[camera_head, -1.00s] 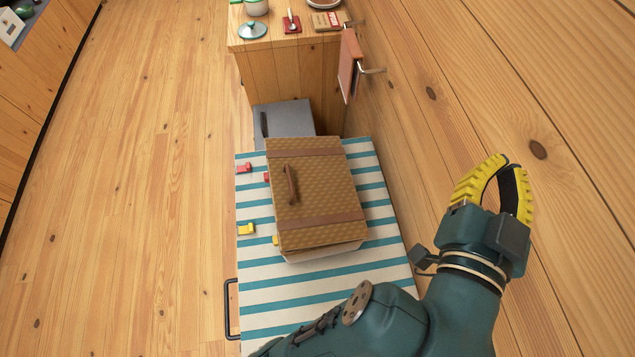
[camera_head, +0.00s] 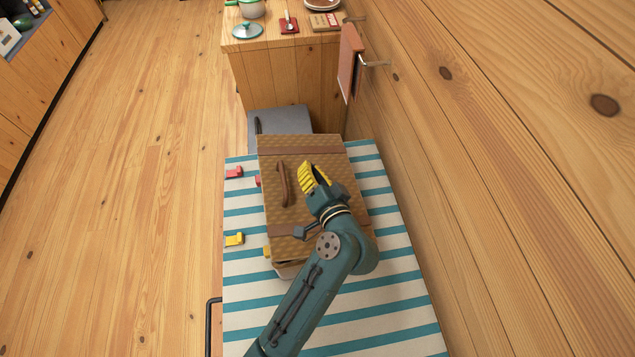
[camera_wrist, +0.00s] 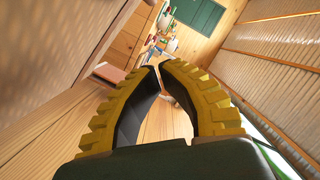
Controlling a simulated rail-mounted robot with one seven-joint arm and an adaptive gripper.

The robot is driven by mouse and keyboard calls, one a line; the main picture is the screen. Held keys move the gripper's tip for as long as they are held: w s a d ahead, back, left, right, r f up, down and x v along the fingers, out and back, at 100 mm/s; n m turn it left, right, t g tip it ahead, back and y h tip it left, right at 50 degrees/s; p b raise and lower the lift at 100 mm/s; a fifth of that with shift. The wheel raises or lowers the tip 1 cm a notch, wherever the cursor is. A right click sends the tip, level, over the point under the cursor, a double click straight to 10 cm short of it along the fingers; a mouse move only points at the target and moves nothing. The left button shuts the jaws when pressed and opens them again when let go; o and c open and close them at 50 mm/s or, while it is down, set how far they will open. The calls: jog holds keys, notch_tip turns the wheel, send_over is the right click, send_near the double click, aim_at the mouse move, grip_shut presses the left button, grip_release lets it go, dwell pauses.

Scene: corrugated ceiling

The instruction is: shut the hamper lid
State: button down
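The hamper lid (camera_head: 268,160) is a brown woven panel with two darker bands and a brown handle (camera_head: 283,184). It shows its outer face in the head view. Below its near edge a pale part of the hamper (camera_head: 287,271) shows. How far the lid stands open cannot be told, as my arm covers its near right part. My gripper (camera_head: 312,166), with yellow ribbed fingers, is in front of the lid's right half; contact is not clear. In the wrist view my gripper (camera_wrist: 156,65) has its fingertips together, with nothing between them.
The hamper stands on a striped white and teal surface (camera_head: 395,285). Red (camera_head: 234,172) and yellow (camera_head: 235,239) small pieces lie at its left. A wooden wall (camera_head: 500,150) runs close on the right. A grey box (camera_head: 280,119) and a wooden counter (camera_head: 290,75) stand beyond. Open floor lies left.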

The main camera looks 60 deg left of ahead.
aim_at(286, 187)
jog(key=s+a+f+p, duration=0.1)
jog(key=s+a+f, duration=0.1)
jog(key=f, duration=0.1)
jog(key=shift+s+a, duration=0.25)
jog(key=f+b, duration=0.1)
jog(key=s+f+n+b, duration=0.1)
jog(key=f+b, duration=0.1)
jog(key=s+f+n+b, duration=0.1)
jog(key=shift+s+a+f, duration=0.15)
jog(key=shift+a+f, duration=0.15)
jog(key=shift+f, duration=0.05)
jog(key=shift+s+a+f+n+t+h+b, duration=0.1)
jog(key=shift+s+f+n+t+h+b, duration=0.25)
jog(key=shift+b, duration=0.35)
jog(key=shift+w+r, duration=0.1)
